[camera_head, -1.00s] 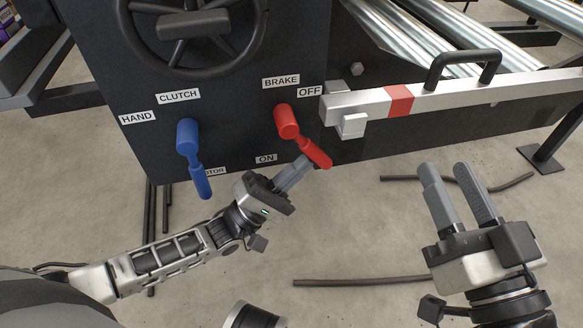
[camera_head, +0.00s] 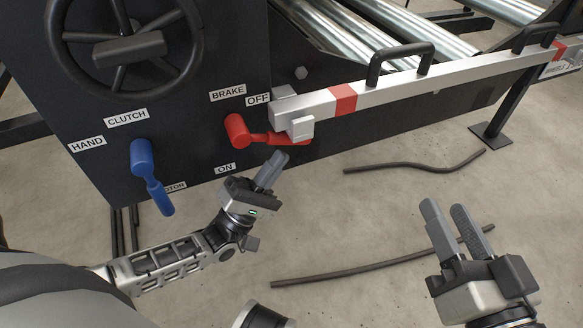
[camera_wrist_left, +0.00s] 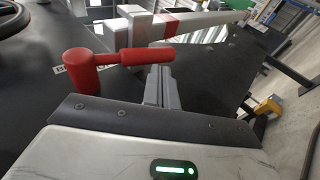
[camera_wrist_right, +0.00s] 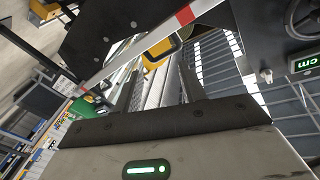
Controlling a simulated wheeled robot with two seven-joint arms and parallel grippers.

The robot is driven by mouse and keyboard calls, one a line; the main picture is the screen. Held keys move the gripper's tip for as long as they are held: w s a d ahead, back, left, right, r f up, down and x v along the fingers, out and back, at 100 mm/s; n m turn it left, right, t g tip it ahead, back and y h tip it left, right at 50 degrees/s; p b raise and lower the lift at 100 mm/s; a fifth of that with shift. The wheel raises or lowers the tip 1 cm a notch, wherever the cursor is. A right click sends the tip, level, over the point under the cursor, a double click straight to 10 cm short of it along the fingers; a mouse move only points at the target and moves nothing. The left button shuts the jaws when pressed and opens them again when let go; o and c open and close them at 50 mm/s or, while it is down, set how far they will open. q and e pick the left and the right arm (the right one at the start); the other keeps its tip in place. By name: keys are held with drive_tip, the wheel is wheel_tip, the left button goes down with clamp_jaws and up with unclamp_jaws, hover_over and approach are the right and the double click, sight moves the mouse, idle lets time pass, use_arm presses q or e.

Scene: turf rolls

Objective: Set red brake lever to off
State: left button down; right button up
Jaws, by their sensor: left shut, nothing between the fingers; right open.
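The red brake lever (camera_head: 238,131) sits on the dark panel, between the BRAKE label (camera_head: 227,92) and the ON label (camera_head: 225,168). Its handle points right, roughly level, and its end is partly behind a white bracket in the head view. The OFF label (camera_head: 257,99) is above the handle. My left gripper (camera_head: 272,170) is shut and empty, just below the handle. In the left wrist view the red lever (camera_wrist_left: 120,58) lies across its fingertips (camera_wrist_left: 160,75); I cannot tell whether they touch. My right gripper (camera_head: 455,222) is open and empty, over the floor at the right.
A blue clutch lever (camera_head: 143,160) hangs left of the brake lever, handle down. A white bar with a red band (camera_head: 343,99) and black handles runs right from the panel. Dark rods (camera_head: 350,268) lie on the floor. A black handwheel (camera_head: 125,45) is at upper left.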

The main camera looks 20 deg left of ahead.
use_arm(q)
drive_tip(key=shift+x, duration=0.95)
use_arm(e)
drive_tip(key=shift+s+f, duration=0.25)
use_arm(q)
drive_tip(key=shift+d+r, duration=0.1)
drive_tip(key=shift+d, duration=0.1)
use_arm(e)
drive_tip(key=shift+f+m+g, duration=0.1)
drive_tip(key=shift+m+g, duration=0.2)
